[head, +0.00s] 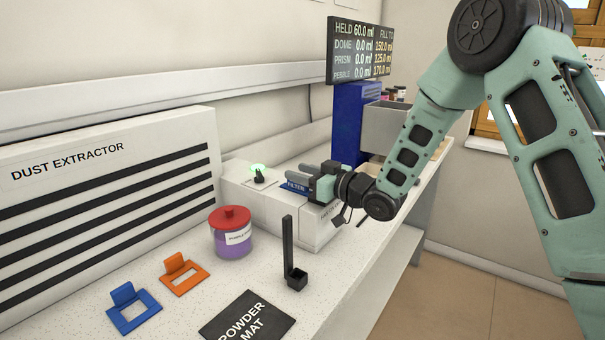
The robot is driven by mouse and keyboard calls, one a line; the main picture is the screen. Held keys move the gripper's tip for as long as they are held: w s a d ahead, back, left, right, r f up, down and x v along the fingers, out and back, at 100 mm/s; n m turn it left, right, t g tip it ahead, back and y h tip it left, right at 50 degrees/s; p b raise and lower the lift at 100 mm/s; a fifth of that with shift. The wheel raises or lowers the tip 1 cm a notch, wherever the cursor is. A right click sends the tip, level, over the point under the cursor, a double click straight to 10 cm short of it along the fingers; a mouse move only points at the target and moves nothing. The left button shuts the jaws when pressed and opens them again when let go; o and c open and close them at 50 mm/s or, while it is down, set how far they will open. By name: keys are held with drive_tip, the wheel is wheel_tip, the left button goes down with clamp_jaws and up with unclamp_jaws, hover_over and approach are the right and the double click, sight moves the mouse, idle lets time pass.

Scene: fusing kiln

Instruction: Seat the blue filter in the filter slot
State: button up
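The blue filter (134,315), a flat frame with an opening and a raised tab, lies on the counter at the lower left. The slot itself cannot be made out; my gripper and wrist cover part of that area. The gripper's fingers point left, and their gap is too small and overlapped to judge. I see nothing clearly held in them.
An orange frame (184,276) of like shape lies just right of the blue filter. A red-lidded jar (231,240), a black upright holder (292,265) and a powder mat (248,322) stand or lie nearby. The dust extractor (110,200) lines the wall.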

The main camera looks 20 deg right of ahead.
drive_tip(key=b+v, duration=0.3)
drive_tip(key=v, duration=1.4)
drive_tip(key=shift+s, duration=0.15)
drive_tip(key=shift+d, duration=0.1)
drive_tip(key=s+a+f+g+h+p, duration=0.1)
drive_tip(key=a+f+g+h, duration=0.15)
drive_tip(key=a, duration=0.25)
drive_tip(key=s+a+f+g+h+p, duration=0.1)
drive_tip(key=s+a+f+g+h, duration=0.1)
drive_tip(key=a+g+h, duration=0.3)
drive_tip(key=s+a+g+h, duration=0.1)
drive_tip(key=s+a+g, duration=0.2)
drive_tip(key=s, duration=0.9)
drive_tip(key=s+a+g+h+p, duration=0.1)
drive_tip(key=s+a+g, duration=0.3)
drive_tip(key=s, duration=0.8)
drive_tip(key=shift+a+r, duration=0.25)
